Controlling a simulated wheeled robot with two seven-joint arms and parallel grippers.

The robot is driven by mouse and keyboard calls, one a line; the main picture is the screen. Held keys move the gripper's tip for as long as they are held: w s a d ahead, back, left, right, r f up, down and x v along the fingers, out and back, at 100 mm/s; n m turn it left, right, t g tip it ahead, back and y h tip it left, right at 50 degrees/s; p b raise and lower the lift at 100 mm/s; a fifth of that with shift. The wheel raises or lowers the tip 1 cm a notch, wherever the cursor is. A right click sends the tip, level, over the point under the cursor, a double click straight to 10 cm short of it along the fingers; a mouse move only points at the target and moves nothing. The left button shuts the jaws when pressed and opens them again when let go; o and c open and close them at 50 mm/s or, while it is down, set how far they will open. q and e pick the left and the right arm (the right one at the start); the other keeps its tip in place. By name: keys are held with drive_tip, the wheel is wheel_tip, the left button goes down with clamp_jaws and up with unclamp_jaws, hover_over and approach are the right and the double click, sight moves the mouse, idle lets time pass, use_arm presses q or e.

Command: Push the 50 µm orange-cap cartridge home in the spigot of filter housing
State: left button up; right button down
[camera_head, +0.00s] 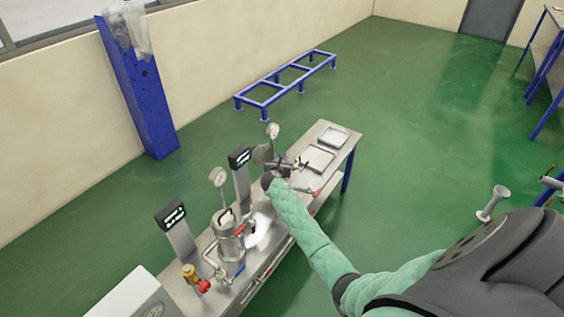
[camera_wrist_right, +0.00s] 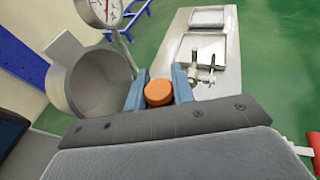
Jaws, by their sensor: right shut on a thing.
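My right gripper (camera_head: 287,166) is over the far half of the steel bench. In the right wrist view its blue fingers (camera_wrist_right: 159,90) are shut on the orange-cap cartridge (camera_wrist_right: 158,92). Only the round orange cap shows clearly; the cartridge body below is hidden. A grey, open, round filter housing part (camera_wrist_right: 95,83) is close to the left of the fingers. It also shows small and partly covered in the head view (camera_head: 261,153). The spigot is hidden, and I cannot tell whether the cartridge touches it. My left gripper is not in view.
A pressure gauge (camera_wrist_right: 107,10) stands behind the open housing part. Flat trays (camera_head: 319,158) and small metal fittings (camera_wrist_right: 207,66) lie toward the bench's far end. A second steel housing (camera_head: 230,242), valves and display posts (camera_head: 176,232) occupy the near half.

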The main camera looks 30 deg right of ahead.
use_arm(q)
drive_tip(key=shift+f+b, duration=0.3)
use_arm(e)
drive_tip(key=shift+f, duration=0.6)
drive_tip(key=c, duration=1.1)
unclamp_jaws()
drive_tip(key=shift+s+a, duration=0.15)
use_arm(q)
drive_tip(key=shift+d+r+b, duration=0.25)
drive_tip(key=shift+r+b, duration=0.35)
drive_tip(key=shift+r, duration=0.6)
use_arm(e)
drive_tip(key=v, duration=0.7)
drive_tip(key=shift+r, duration=0.15)
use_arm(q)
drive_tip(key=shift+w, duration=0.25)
use_arm(e)
drive_tip(key=shift+s+a, duration=0.1)
